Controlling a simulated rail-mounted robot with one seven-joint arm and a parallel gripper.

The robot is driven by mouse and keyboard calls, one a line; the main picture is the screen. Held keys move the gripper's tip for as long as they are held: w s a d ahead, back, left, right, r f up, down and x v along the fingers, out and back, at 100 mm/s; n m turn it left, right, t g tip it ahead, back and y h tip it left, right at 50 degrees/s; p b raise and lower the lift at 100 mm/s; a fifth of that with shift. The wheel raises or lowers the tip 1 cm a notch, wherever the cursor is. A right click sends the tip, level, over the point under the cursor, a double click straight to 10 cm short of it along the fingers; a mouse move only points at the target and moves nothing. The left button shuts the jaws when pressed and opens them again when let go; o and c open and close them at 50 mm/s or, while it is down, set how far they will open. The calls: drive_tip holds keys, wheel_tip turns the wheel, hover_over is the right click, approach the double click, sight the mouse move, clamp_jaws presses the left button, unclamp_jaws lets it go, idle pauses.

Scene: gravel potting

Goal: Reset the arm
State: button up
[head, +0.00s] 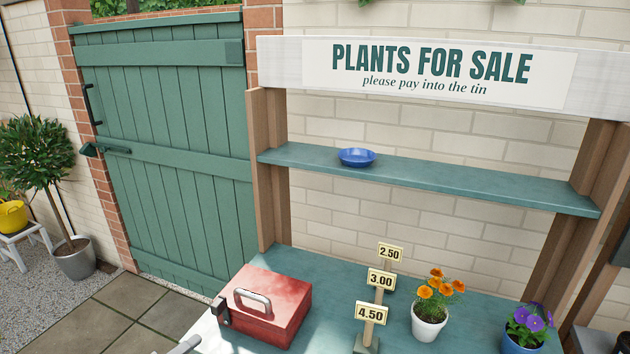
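My gripper is not in the head view, so its pose and what it may hold are hidden. A small pale grey piece (186,345) shows at the bottom edge, left of the red cash tin; I cannot tell what it belongs to. The red cash tin (277,308) stands shut on the teal stall counter (330,275), with a metal handle on its lid and a dark fitting at its left front corner.
A price stand (379,280) has three tags. An orange-flowered white pot (429,325) and a purple-flowered blue pot (523,335) stand to its right. A blue dish (356,157) sits on the upper shelf (450,179). A green gate (165,150) is closed behind, left.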

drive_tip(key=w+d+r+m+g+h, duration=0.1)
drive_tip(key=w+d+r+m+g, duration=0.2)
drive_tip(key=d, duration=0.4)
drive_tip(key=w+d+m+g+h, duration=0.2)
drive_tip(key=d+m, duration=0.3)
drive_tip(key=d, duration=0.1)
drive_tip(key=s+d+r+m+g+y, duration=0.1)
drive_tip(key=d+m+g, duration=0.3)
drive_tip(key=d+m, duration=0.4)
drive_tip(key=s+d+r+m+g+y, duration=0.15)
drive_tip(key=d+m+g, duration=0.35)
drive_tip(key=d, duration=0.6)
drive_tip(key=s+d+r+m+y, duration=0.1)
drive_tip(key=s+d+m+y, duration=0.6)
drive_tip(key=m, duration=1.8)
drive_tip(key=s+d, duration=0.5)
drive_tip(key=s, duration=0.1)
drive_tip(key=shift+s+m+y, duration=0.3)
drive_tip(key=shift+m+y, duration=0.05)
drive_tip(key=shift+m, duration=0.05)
